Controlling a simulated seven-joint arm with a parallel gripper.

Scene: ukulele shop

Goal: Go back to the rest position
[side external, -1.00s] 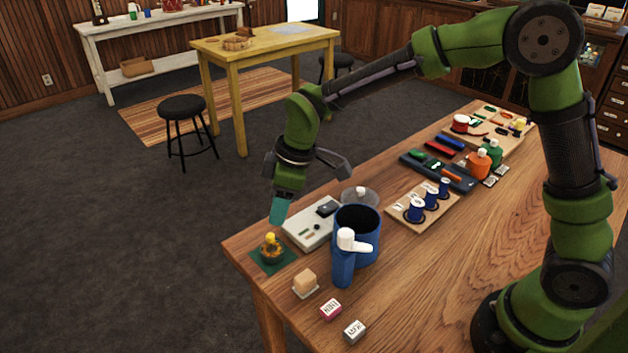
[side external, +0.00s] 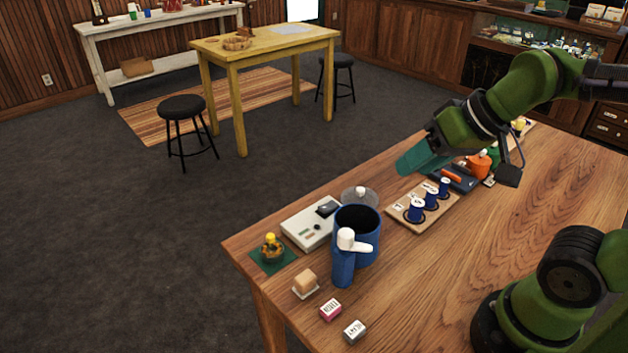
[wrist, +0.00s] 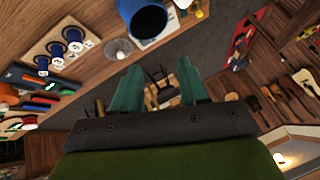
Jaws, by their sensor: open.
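My gripper (side external: 424,152) is raised above the workbench (side external: 470,245), over the far side of the spool board. Its teal fingers point to the lower left in the side view. In the wrist view my gripper (wrist: 158,88) shows its two fingers apart with nothing between them. It touches nothing on the bench.
A blue mug-like vessel (side external: 357,222) stands near the bench's left end, beside a grey-white device (side external: 309,228) and a green mat (side external: 288,263). A board with blue spools (side external: 398,222) and an orange pot (side external: 478,167) stand further right. The bench's front middle is clear.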

